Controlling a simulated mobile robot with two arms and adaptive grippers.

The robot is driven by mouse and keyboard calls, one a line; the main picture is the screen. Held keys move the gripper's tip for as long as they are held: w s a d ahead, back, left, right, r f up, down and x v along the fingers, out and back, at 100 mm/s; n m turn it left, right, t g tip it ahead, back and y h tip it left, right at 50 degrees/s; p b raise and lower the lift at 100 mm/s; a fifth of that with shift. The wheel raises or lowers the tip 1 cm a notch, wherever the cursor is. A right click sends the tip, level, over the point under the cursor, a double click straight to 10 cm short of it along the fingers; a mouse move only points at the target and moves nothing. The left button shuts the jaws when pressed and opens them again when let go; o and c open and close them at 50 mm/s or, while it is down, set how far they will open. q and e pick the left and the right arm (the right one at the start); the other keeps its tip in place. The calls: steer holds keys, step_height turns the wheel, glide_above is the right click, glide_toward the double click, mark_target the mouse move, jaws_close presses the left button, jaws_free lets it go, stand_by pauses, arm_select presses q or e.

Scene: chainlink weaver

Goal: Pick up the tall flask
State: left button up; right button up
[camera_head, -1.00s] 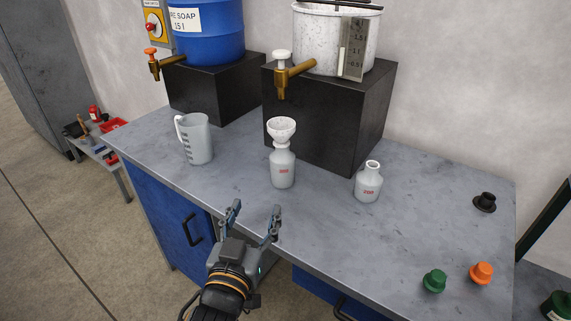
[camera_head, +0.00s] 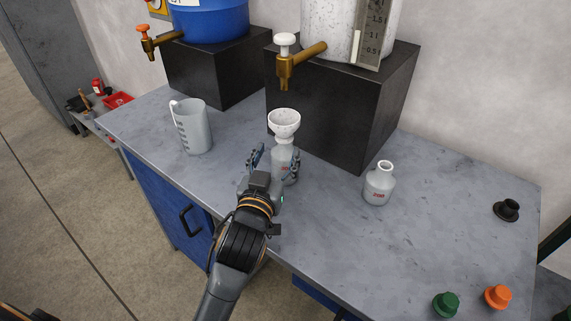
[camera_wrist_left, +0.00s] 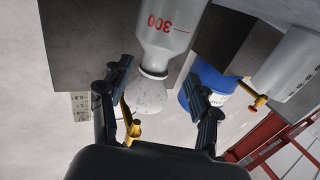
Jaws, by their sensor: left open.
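The tall flask (camera_head: 284,158) is a pale grey bottle standing upright on the bench, with a white funnel (camera_head: 284,123) on its top. My left gripper (camera_head: 274,163) is open at the flask, with one finger to its left and the other in front of its right side. In the left wrist view the flask (camera_wrist_left: 172,25), marked 300 in red, appears beyond and between the spread fingers of the gripper (camera_wrist_left: 160,92). Contact cannot be told. The lower flask body is partly hidden by the gripper in the head view. My right gripper is not in view.
A grey measuring jug (camera_head: 191,128) stands left of the flask and a smaller flask (camera_head: 379,184) stands to the right. A black block (camera_head: 337,115) with a tapped container is behind. Green (camera_head: 445,305), orange (camera_head: 498,297) and black (camera_head: 507,210) stoppers lie at the right.

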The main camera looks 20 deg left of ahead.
mark_target(283, 149)
arm_select(q)
steer(key=shift+w, duration=0.6)
steer(key=w, duration=0.4)
steer(key=shift+w+d+f+p, duration=0.15)
steer(key=shift+f+p, duration=0.1)
steer(key=shift+p, duration=0.1)
steer(key=shift+c, duration=0.7)
jaws_close()
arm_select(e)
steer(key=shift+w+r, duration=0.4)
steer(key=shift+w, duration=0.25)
